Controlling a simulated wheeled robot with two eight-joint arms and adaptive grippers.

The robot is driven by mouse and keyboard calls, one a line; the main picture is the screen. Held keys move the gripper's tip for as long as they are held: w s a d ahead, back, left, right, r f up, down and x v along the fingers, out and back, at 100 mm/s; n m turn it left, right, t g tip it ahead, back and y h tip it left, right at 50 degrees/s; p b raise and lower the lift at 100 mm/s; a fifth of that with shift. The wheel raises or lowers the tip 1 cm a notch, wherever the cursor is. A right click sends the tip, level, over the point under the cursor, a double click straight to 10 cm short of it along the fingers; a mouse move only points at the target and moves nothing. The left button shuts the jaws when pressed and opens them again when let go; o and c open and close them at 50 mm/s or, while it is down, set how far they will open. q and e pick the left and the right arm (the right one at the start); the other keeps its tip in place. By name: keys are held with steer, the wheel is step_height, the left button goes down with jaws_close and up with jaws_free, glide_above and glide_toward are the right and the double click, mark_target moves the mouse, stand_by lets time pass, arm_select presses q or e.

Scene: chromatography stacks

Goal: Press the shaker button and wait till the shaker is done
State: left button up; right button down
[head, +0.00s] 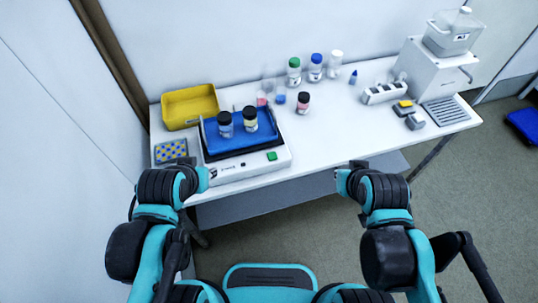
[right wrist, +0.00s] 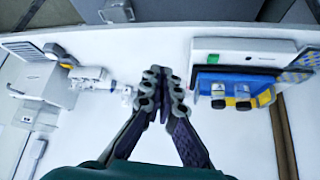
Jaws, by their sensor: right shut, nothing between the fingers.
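The shaker (head: 287,159) stands at the front left of the white table, a white base with a blue tray (head: 268,133) on top. Its green button (head: 272,156) is on the front right of the base. The button also shows in the right wrist view (right wrist: 213,58). Two black-capped bottles, one blue-labelled (head: 225,128) and one yellowish (head: 250,122), stand upright on the tray. My left gripper (head: 204,178) is near the shaker's front left corner; its fingers are hard to make out. My right gripper (head: 342,180) is shut and empty, right of the shaker and apart from the button.
A yellow bin (head: 190,106) is behind the shaker. Several capped bottles, including a green-capped one (head: 293,72), stand at the back. A pink bottle (head: 303,104) is right of the shaker. A white machine (head: 430,75) stands at the right. The front middle of the table is clear.

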steer(key=w+a+f+y, duration=0.1)
steer(key=w+a+y, duration=0.2)
steer(key=w+a, duration=0.6)
steer(key=n+g+y, duration=0.2)
steer(key=y, duration=0.2)
glide_above(274, 156)
step_height(274, 156, down, 7)
steer(key=shift+r, duration=0.15)
step_height(274, 156, down, 8)
steer(key=b, duration=0.6)
steer(key=shift+r, duration=0.1)
steer(key=shift+f+b, duration=0.45)
steer(key=shift+f, duration=0.05)
steer(key=shift+f+b, duration=0.4)
steer(key=shift+b, duration=0.05)
